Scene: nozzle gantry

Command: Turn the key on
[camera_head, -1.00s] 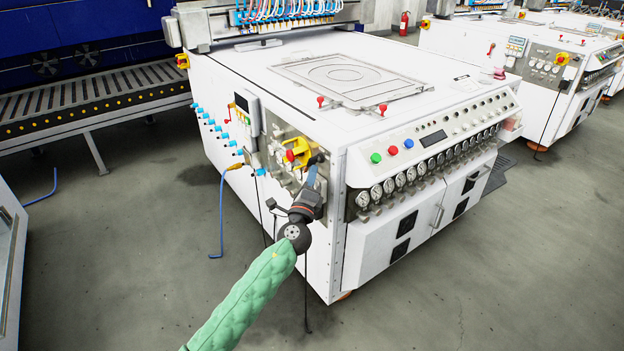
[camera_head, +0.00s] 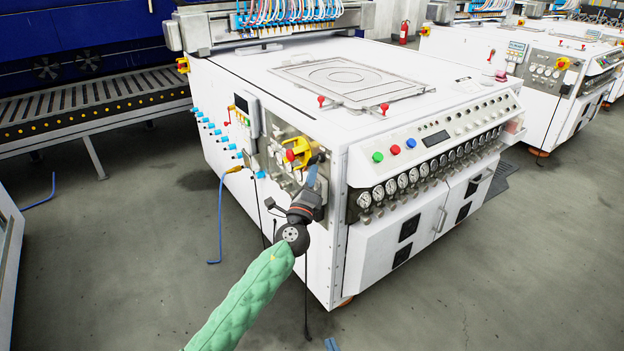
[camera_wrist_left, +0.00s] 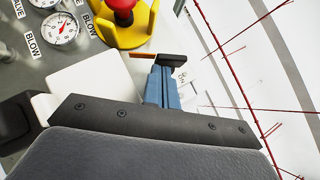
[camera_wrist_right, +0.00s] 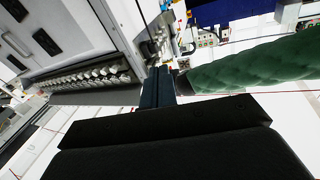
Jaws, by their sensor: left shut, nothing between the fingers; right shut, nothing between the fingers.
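My left gripper (camera_head: 312,174) is at the front-left corner panel of the white machine. Its blue fingers are shut and empty in the left wrist view (camera_wrist_left: 163,84). Their tips are at a small black handle with an orange part (camera_wrist_left: 172,60), which looks like the key; I cannot tell whether they touch it. The black piece also shows at the fingertips in the head view (camera_head: 318,158). My right gripper (camera_head: 332,344) barely shows at the bottom edge, well below the panel. In the right wrist view its fingers (camera_wrist_right: 158,88) are shut and empty.
A red emergency button in a yellow guard (camera_head: 297,152) sits beside the black piece. Pressure gauges (camera_wrist_left: 62,30) are on the same panel. The white machine (camera_head: 275,80) has a row of gauges on its front. Open floor (camera_head: 480,290) lies to the right.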

